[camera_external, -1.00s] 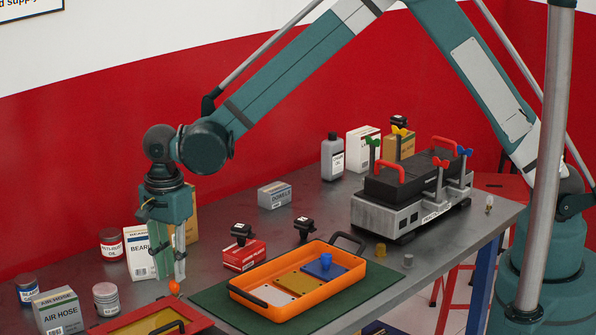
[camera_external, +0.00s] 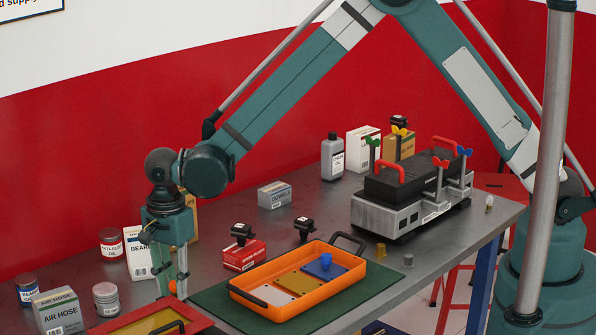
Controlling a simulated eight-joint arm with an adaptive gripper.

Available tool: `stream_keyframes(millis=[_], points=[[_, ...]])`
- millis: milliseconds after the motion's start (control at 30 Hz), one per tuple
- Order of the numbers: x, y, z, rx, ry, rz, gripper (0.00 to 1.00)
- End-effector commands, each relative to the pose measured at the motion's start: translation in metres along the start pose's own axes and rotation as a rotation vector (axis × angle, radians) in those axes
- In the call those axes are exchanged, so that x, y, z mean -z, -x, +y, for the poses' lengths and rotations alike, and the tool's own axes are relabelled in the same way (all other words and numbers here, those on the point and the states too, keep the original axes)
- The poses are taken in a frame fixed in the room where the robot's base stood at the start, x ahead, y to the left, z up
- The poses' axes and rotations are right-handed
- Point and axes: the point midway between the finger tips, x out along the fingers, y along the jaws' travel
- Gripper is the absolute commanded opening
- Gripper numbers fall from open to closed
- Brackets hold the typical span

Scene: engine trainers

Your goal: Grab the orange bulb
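The orange bulb (camera_external: 173,287) is a small orange shape at the lower left, just behind the corner of a red-framed tray. My gripper (camera_external: 175,289) points straight down at it, and one pale finger stands close along the bulb's right side. The other finger is hard to make out, so I cannot tell whether the fingers touch the bulb or how far apart they are. The bulb's lower part is unclear.
The red-framed tray (camera_external: 191,320) lies in front of my gripper. An orange tray (camera_external: 345,296) on a green mat (camera_external: 384,291) is to the right. Jars and an air hose box (camera_external: 57,313) stand left. A bearing box (camera_external: 137,252) stands close behind.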

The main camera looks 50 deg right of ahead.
Motion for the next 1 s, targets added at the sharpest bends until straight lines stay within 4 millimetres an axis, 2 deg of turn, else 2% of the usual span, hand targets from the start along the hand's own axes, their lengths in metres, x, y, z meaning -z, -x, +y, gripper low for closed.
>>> stream_keyframes(millis=[267,367,767,1000], points=[[0.000,0.000,0.000,0.000,0.000,0.000,0.19],[0.000,0.000,0.000,0.000,0.000,0.000,0.07],[0.000,0.001,0.000,0.000,0.000,0.000,0.07],[0.000,0.016,0.001,0.000,0.000,0.000,0.07]])
